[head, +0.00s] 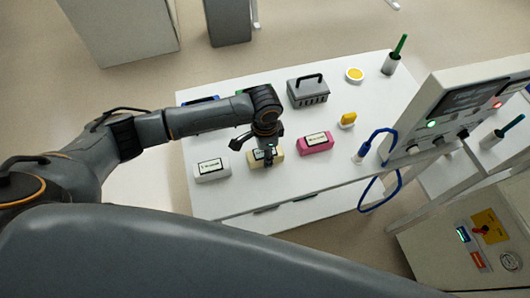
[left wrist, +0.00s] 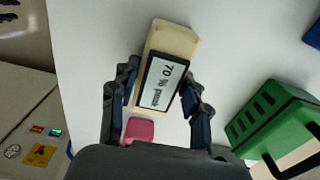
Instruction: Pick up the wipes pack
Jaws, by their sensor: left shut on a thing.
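A cream wipes pack (head: 256,163) with a white, dark-framed label is near the front edge of the white table, partly hidden by my gripper. In the left wrist view the cream pack (left wrist: 176,38) lies between the fingers, its label reading "70 %" and a blurred word. My left gripper (head: 268,153) comes down on it from above and is shut on it, a finger along each long side in the left wrist view (left wrist: 160,78). I cannot tell whether the pack touches the table. My right gripper is not in view.
A white pack (head: 211,172) and a pink pack (head: 316,144) flank the cream one. A green handled box (left wrist: 262,122) is nearby. An instrument panel stands right.

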